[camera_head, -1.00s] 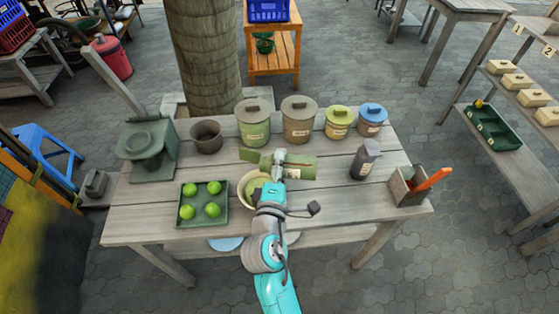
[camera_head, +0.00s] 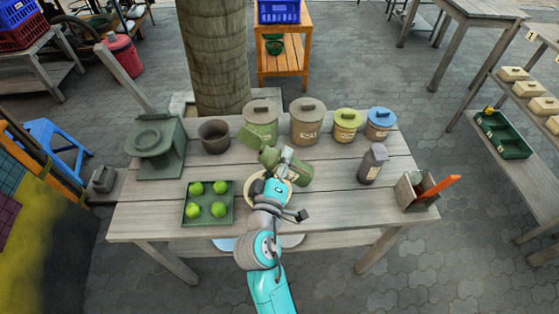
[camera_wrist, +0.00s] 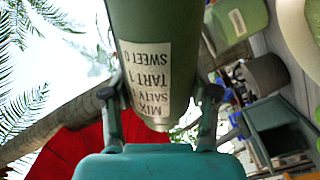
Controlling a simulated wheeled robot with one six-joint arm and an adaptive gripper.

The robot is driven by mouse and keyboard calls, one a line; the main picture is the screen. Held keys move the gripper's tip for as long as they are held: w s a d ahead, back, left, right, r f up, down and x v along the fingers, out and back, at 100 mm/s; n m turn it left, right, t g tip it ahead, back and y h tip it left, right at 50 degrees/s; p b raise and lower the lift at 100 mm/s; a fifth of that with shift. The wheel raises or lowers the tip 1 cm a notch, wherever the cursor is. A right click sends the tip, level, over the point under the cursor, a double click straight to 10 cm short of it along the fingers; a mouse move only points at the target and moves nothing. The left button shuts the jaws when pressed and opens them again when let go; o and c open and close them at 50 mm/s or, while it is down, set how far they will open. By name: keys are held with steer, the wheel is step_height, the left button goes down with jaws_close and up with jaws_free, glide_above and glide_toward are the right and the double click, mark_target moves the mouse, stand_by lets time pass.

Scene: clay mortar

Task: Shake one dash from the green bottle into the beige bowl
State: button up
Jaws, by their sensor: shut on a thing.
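The green bottle (camera_head: 297,172) is held by my gripper (camera_head: 284,158) above the table, over the beige bowl's far side. It lies aslant in the head view, its left end higher in the picture than its right. In the wrist view the bottle (camera_wrist: 150,25) fills the space between my gripper's two fingers (camera_wrist: 160,100), with a white label facing the camera. The beige bowl (camera_head: 250,194) stands on the table, partly hidden by my gripper and wrist. What is inside it cannot be made out.
A green tray (camera_head: 208,204) of green fruit sits left of the bowl. Lidded jars (camera_head: 305,124) and a brown pot (camera_head: 214,137) line the back. A dark bottle (camera_head: 373,164) and a box with an orange-handled tool (camera_head: 415,196) stand right.

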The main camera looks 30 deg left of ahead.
steer(key=shift+r, duration=0.1)
steer(key=shift+s+a+r+m, duration=0.1)
steer(key=shift+a+r+m, duration=0.15)
steer(key=shift+r, duration=0.25)
steer(key=r+m, duration=0.3)
steer(key=a+r+m, duration=0.1)
steer(key=r+m, duration=0.2)
steer(key=r, duration=0.1)
steer(key=s+a+r+m, duration=0.1)
steer(key=r+m, duration=0.2)
steer(key=shift+a+r, duration=0.2)
steer(key=shift+r, duration=0.1)
steer(key=shift+a+r+m, duration=0.1)
steer(key=shift+r+m, duration=0.6)
steer(key=shift+m, duration=0.25)
